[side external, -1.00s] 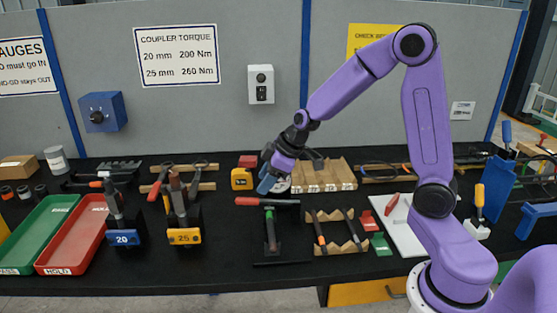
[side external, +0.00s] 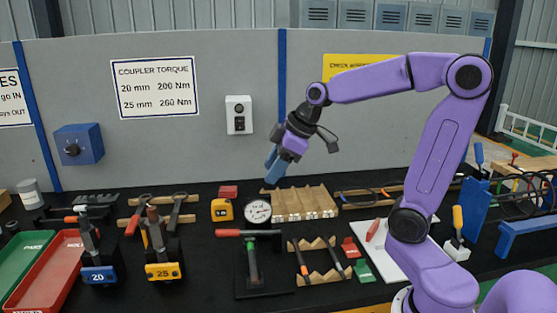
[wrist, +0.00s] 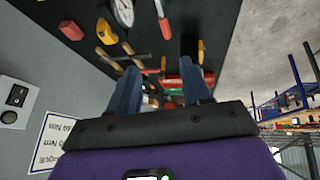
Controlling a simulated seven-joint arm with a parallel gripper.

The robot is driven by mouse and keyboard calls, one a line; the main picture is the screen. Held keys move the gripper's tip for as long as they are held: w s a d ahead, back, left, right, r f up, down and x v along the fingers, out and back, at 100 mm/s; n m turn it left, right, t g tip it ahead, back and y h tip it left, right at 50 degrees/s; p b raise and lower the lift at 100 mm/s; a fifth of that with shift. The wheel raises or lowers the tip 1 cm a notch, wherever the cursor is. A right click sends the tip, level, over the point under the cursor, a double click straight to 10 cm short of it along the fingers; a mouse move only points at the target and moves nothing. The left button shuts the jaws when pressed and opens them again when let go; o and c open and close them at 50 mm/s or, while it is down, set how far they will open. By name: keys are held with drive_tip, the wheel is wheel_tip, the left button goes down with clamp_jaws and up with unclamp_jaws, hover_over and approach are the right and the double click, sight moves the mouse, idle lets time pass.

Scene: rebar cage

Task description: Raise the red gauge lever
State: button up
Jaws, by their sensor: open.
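The red gauge lever (side external: 236,232) lies roughly level across the top of a black stand (side external: 251,270), its red grip pointing left. A green part (side external: 253,262) sits on the stand below it. A round white dial gauge (side external: 257,211) is just behind the lever. My gripper (side external: 272,168) is above and behind the dial, clear of the lever and empty. In the wrist view my gripper (wrist: 158,88) has its two blue fingers apart, with nothing held between them. The dial (wrist: 122,11) and the red lever grip (wrist: 163,20) show at that view's top edge.
A yellow tape measure (side external: 222,209) sits left of the dial, and a wooden grooved block (side external: 305,203) right of it. Clamp stands marked 20 (side external: 99,275) and 25 (side external: 164,271) stand to the left. A wooden notched rack (side external: 320,262) is right of the lever stand.

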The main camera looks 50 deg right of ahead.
drive_tip(key=shift+v, duration=1.05)
drive_tip(key=shift+a, duration=0.1)
drive_tip(key=s+a+f+n+g, duration=0.25)
drive_tip(key=s+a+f, duration=0.35)
drive_tip(key=s+a, duration=0.3)
drive_tip(key=s+f+n+g+h, duration=0.1)
drive_tip(key=s+f, duration=0.2)
drive_tip(key=s, duration=0.4)
drive_tip(key=s+f+n+g+h, duration=0.1)
drive_tip(key=s+f+g, duration=0.15)
drive_tip(key=s, duration=0.45)
wheel_tip(320, 180, up, 7)
drive_tip(key=m+t+h, duration=0.2)
drive_tip(key=m, duration=0.2)
hover_over(227, 231)
drive_tip(key=s+a, duration=0.2)
drive_tip(key=x, duration=1.6)
drive_tip(key=shift+s+a+f, duration=0.1)
drive_tip(key=shift+a, duration=0.15)
